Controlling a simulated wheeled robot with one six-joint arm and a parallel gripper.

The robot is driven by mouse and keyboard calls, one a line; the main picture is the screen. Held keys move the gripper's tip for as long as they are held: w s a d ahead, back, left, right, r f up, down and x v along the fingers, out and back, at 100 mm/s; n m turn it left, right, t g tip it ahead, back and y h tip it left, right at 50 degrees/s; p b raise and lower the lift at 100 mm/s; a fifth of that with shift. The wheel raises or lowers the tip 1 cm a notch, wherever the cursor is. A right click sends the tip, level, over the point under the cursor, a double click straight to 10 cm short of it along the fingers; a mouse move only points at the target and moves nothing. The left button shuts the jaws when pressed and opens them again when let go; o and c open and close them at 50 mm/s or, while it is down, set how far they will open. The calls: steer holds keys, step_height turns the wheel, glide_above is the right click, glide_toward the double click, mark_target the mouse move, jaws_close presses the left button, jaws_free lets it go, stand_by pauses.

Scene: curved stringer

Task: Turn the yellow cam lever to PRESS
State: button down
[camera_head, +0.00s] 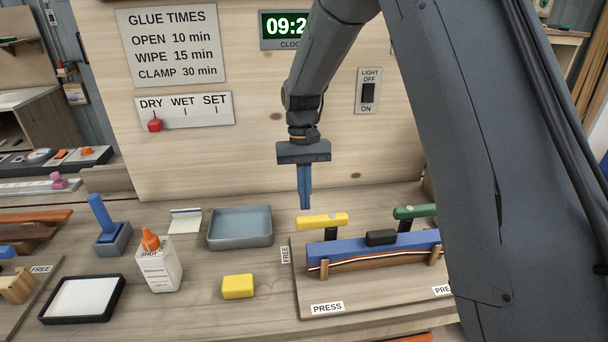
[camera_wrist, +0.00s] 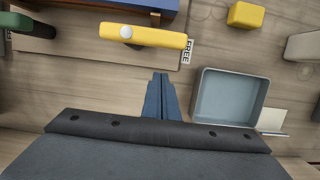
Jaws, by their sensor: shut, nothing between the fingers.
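The yellow cam lever (camera_head: 322,221) lies level on a dark post at the left back of the press board (camera_head: 300,285). In the wrist view the yellow lever (camera_wrist: 146,36) reaches toward the FREE label (camera_wrist: 187,51), with a pale pivot on it. In the head view the FREE label (camera_head: 285,254) is at the board's left edge and the PRESS label (camera_head: 328,308) at its front. My gripper (camera_head: 306,207) points down, fingers together and empty, just above and behind the lever's left part. In the wrist view my gripper (camera_wrist: 160,77) is apart from the lever.
A green lever (camera_head: 414,212) stands right of the yellow one. A blue block (camera_head: 370,248) with a black piece on top lies along the board. A grey tray (camera_head: 240,244), yellow block (camera_head: 238,286) and glue bottle (camera_head: 160,264) stand to the left. My arm hides the board's right end.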

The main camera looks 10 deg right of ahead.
mark_target(322, 221)
steer(key=s, duration=0.2)
steer(key=s+p, duration=0.1)
steer(key=shift+s+r, duration=0.2)
steer(key=shift+r, duration=0.05)
